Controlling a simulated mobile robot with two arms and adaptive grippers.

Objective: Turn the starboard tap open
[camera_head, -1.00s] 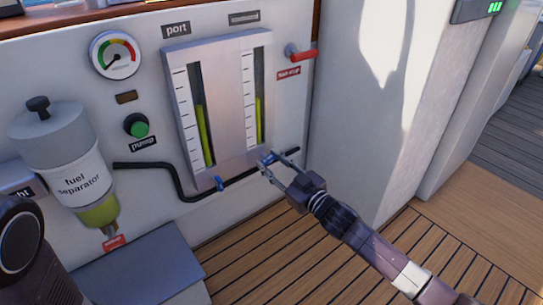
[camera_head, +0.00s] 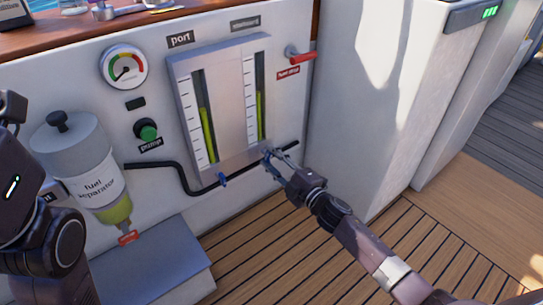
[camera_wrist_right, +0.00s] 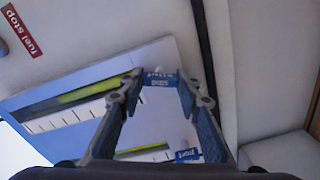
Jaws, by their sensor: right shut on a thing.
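The starboard tap is a small blue handle on the black pipe under the right-hand gauge, largely hidden by my gripper in the head view. In the right wrist view the blue starboard tap (camera_wrist_right: 158,78) sits between the fingertips. My right gripper (camera_head: 267,156) is shut on it; its fingers also show in the wrist view (camera_wrist_right: 159,84). The port tap (camera_head: 222,180) is blue and hangs under the left gauge; it also shows in the wrist view (camera_wrist_right: 187,155). My left arm shows at the left edge, its fingers not visible.
The gauge panel (camera_head: 226,100) has two sight tubes with yellow-green fluid. A red fuel stop handle (camera_head: 302,56) is above right. The fuel separator (camera_head: 90,165), pump button (camera_head: 146,130) and grey step (camera_head: 160,262) are left. A white wall (camera_head: 365,110) stands close right.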

